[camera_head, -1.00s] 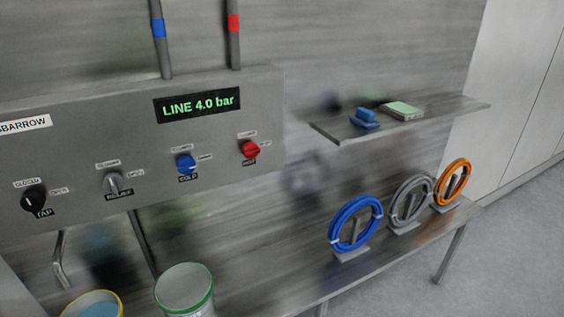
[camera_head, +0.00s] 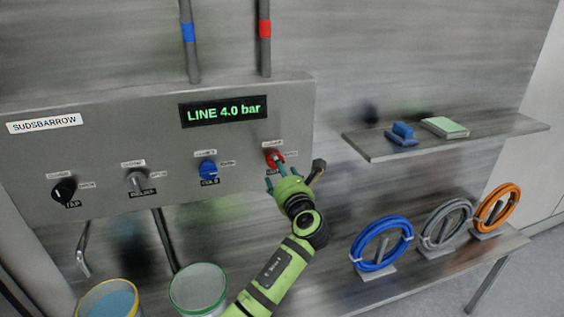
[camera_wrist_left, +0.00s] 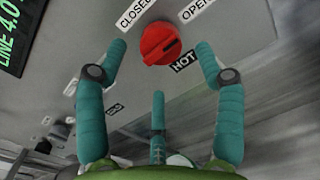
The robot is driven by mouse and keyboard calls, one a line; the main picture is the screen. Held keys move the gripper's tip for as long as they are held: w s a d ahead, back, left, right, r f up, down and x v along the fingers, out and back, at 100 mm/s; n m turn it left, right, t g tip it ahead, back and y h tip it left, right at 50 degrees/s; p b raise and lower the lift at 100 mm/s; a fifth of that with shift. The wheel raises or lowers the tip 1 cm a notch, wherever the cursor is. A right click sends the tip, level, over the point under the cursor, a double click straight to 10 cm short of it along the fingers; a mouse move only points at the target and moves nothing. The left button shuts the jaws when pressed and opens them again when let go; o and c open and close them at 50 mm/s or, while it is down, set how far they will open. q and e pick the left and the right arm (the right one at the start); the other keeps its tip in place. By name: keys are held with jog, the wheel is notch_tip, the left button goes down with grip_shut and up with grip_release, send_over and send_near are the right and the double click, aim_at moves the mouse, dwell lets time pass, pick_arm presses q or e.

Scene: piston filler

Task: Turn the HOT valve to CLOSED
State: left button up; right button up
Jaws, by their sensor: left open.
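The red HOT valve knob (camera_head: 274,158) sits on the grey panel, right of the blue knob. In the left wrist view the red knob (camera_wrist_left: 159,43) is near the top centre, with the CLOSED label (camera_wrist_left: 135,12) to its upper left and the OPEN label (camera_wrist_left: 195,9) to its upper right. A dark line on the knob slants up toward the OPEN side. My left gripper (camera_head: 270,176) is open just in front of the knob. In the wrist view its teal fingers (camera_wrist_left: 161,50) stand either side of the knob, visibly apart from it. My right gripper is not in view.
A display (camera_head: 224,110) reads LINE 4.0 bar. A shelf (camera_head: 375,151) is at right. Two buckets stand below the panel.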

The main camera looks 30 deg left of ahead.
pick_arm(q)
jog(key=x, duration=0.4)
jog(key=shift+w+a+f+p, duration=0.1)
jog(key=shift+w+a+p, duration=0.2)
jog(key=shift+p, duration=0.1)
jog(key=shift+d, duration=0.1)
jog(key=c, duration=1.2)
